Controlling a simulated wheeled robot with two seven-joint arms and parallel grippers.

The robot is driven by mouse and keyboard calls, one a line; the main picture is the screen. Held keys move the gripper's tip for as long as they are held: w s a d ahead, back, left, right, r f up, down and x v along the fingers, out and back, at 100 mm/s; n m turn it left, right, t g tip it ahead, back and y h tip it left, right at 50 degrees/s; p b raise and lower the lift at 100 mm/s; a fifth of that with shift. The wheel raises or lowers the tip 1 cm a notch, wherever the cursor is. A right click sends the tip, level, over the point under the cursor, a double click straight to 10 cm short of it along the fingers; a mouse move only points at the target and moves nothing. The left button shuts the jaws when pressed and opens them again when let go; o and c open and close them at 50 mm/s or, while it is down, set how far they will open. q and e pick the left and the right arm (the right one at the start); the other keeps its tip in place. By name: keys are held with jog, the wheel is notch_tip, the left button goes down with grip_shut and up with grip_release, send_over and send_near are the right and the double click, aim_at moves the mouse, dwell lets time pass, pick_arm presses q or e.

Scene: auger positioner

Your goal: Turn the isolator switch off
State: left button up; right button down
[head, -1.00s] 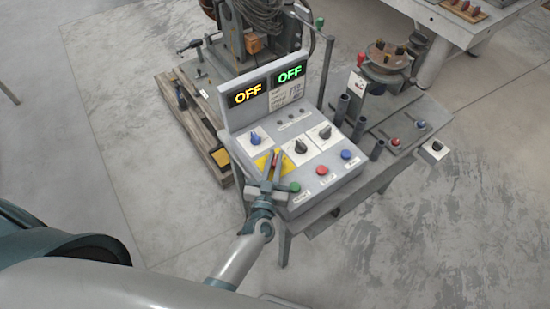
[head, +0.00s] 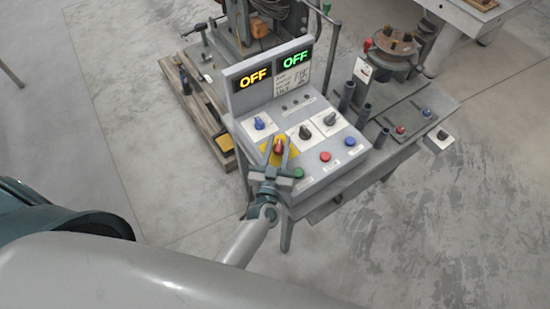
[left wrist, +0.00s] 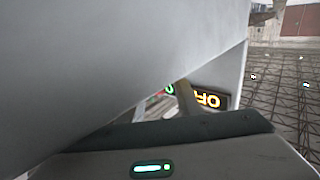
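The control box (head: 303,172) has a red knob (head: 279,146) on a yellow plate (head: 292,156), apparently the isolator switch. The left display (head: 253,78) reads OFF in orange and the right display (head: 295,60) reads OFF in green. The orange display also shows in the left wrist view (left wrist: 208,100), where a grey surface hides most of the panel. My right gripper is not in view.
Close to the gripper are a blue knob (head: 259,123), black knobs (head: 305,132), and green (head: 298,173), red (head: 325,156) and blue (head: 350,141) buttons. Dark upright tubes (head: 363,115) stand right of the box. The floor in front is clear.

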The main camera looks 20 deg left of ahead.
pick_arm(q)
jog(key=s+d+b, duration=0.2)
jog(key=s+b, duration=0.3)
jog(key=s, duration=1.2)
jog(key=shift+d+b, duration=0.15)
jog(key=shift+b, duration=0.2)
jog(key=shift+o, duration=0.6)
jog(key=shift+s, duration=0.1)
